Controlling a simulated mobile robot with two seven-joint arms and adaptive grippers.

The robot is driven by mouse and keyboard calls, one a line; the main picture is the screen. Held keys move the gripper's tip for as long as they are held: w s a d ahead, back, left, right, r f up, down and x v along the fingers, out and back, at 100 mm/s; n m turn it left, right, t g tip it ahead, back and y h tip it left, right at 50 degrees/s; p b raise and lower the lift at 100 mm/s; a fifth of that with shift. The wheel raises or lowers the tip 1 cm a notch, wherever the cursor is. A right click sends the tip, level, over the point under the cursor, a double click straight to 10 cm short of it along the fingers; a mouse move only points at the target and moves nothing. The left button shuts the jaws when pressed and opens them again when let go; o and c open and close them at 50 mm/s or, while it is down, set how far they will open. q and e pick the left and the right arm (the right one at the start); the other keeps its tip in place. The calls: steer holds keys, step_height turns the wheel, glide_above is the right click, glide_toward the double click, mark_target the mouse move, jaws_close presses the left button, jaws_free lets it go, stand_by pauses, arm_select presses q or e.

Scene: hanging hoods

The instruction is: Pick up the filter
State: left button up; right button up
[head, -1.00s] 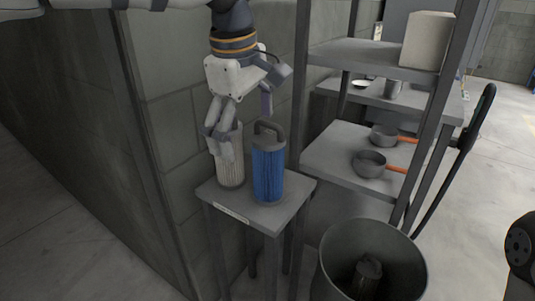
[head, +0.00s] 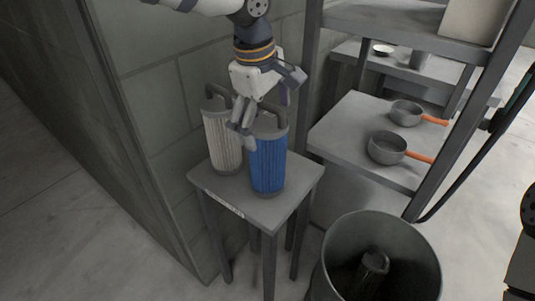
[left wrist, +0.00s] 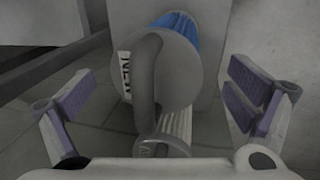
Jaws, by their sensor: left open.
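A blue pleated filter (head: 268,165) with a grey cap and loop handle stands upright on a small grey stand (head: 253,207). A white pleated filter (head: 222,142) with a similar handle stands just left of it. My left gripper (head: 264,112) is open at the top of the blue filter and hides part of its cap. In the left wrist view, the blue filter's cap (left wrist: 178,75) reads "NEW", and its handle lies between the spread fingers (left wrist: 160,88). The white filter (left wrist: 176,123) shows partly below it. My right gripper is not in view.
A grey bin (head: 325,262) with a dark filter-like object (head: 371,271) inside stands right of the stand. A shelf rack (head: 345,131) behind it holds two pans with orange handles. A block wall (head: 160,110) is close on the left.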

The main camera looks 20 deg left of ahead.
arm_select(q)
steer(key=shift+w+f, duration=0.2)
steer(key=shift+f, duration=0.5)
steer(key=c, duration=1.4)
steer(key=shift+r, duration=0.1)
